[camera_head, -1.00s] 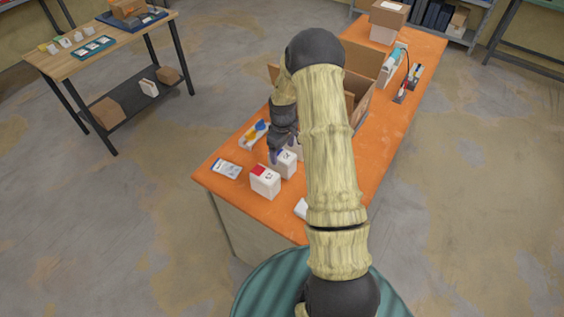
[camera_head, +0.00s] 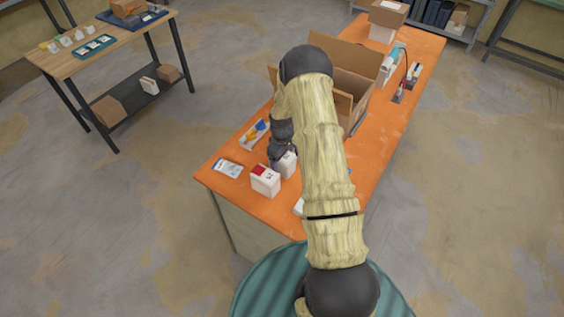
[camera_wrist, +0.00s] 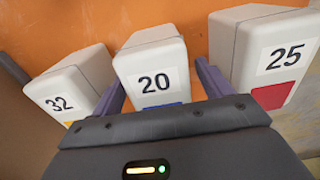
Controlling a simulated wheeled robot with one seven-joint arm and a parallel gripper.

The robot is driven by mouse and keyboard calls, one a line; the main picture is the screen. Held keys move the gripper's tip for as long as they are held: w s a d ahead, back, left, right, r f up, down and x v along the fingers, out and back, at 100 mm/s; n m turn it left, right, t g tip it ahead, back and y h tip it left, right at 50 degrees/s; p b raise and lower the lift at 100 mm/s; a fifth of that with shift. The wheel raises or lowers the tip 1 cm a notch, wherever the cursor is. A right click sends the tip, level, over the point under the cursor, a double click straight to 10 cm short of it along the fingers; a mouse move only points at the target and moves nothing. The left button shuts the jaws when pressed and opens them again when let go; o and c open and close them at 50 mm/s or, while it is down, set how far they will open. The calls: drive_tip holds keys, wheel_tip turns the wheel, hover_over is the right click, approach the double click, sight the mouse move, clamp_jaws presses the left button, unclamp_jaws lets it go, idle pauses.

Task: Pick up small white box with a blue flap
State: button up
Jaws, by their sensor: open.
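The small white box with a blue flap (camera_wrist: 154,68) is marked 20 and sits in the middle of the wrist view. Only a strip of its blue flap shows above my gripper body. My gripper (camera_wrist: 161,82) is open, with one purple finger on each side of this box; I cannot tell whether they touch it. In the head view the box (camera_head: 288,164) stands on the orange table, partly hidden by my gripper (camera_head: 279,158).
A box marked 32 with yellow (camera_wrist: 70,88) and a box marked 25 with red (camera_wrist: 268,58) flank it closely. On the orange table (camera_head: 232,192) are a flat packet (camera_head: 228,168) and an open cardboard box (camera_head: 345,52).

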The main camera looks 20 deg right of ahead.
drive_tip(key=c, duration=1.4)
drive_tip(key=shift+o, duration=0.2)
drive_tip(key=shift+r, duration=0.1)
wheel_tip(320, 180, up, 10)
drive_tip(key=b, duration=0.3)
